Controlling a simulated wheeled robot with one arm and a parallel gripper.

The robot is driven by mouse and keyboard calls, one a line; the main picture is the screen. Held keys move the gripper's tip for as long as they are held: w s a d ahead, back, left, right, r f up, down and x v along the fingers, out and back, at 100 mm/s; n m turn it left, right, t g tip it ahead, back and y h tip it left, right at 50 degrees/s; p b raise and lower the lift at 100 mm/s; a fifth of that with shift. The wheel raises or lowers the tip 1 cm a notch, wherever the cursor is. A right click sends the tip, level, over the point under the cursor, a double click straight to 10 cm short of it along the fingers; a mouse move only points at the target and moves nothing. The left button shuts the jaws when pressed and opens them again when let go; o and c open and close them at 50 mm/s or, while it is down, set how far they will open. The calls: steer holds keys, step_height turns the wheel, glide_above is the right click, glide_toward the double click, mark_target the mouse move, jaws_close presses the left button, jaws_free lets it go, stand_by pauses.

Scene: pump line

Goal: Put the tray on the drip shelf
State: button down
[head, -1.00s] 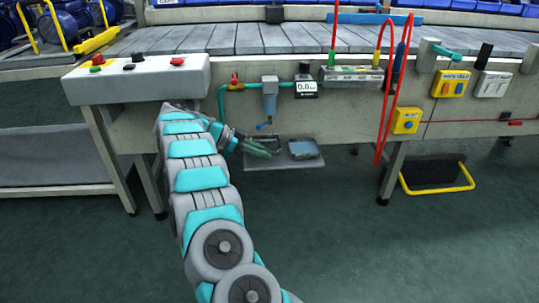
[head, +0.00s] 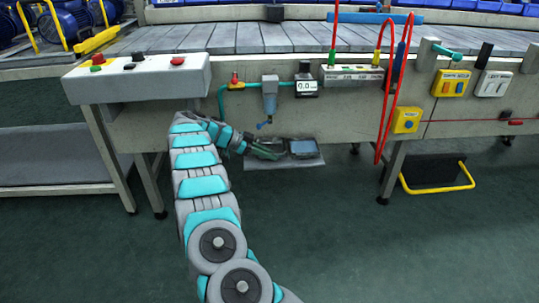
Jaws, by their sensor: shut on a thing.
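The drip shelf (head: 311,163) is a thin grey ledge low on the front of the line, below the small filter. The tray (head: 303,148) looks like a small dark, blue-grey shallow piece at the right part of the shelf. My gripper (head: 277,152) comes in from the left, low over the shelf, and is shut on the near left side of the tray. The fingertips are small and dark here, so the exact grip is hard to see. I cannot tell whether the tray touches the shelf or is just above it.
A control box (head: 140,78) juts out at left. A table leg (head: 392,172) stands right of the shelf. The floor in front is clear.

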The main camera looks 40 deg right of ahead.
steer(key=shift+f, duration=0.1)
steer(key=c, duration=0.8)
jaws_free()
steer(key=shift+a+r, duration=0.15)
steer(key=shift+r, duration=0.05)
steer(key=shift+v, duration=3.6)
steer(key=shift+w, duration=0.1)
